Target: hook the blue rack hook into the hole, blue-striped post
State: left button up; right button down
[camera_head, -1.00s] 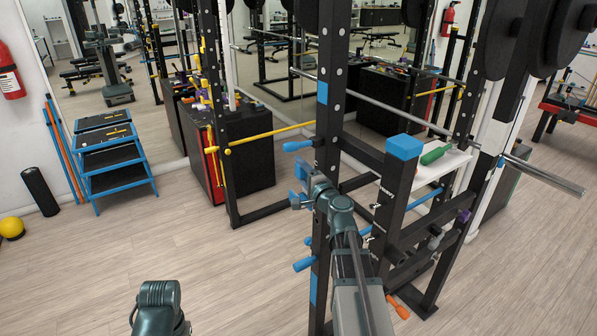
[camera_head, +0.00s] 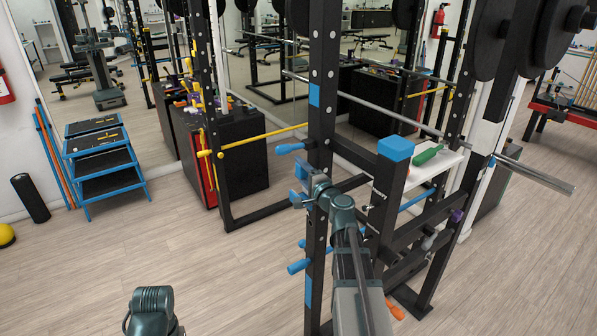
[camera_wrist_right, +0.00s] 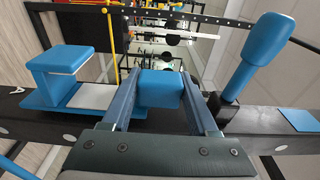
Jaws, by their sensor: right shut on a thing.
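The blue-striped post (camera_head: 319,60) is a black upright with light round holes and blue bands. My right gripper (camera_head: 318,188) is beside this post at mid height, below the upper blue band. It is shut on the blue rack hook (camera_head: 301,171), which shows left of the post. In the right wrist view, the gripper (camera_wrist_right: 160,105) clasps a blue block of the hook, whose blue and pale bracket (camera_wrist_right: 65,62) extends left. The post (camera_wrist_right: 240,125) lies sideways close behind. I cannot tell whether the hook touches it or which hole it faces. My left gripper is not in view.
Blue pegs stick out from the post above (camera_head: 289,148) and below (camera_head: 299,267) the gripper. A shorter blue-capped upright (camera_head: 387,185) and a white shelf with a green-handled item (camera_head: 427,155) stand close right. Open floor (camera_head: 210,260) lies left.

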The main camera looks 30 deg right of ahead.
jog(key=shift+d, duration=0.6)
jog(key=shift+c, duration=0.4)
grip_release()
jog(key=shift+a, duration=0.1)
jog(key=s, duration=1.2)
jog(key=shift+a, duration=0.15)
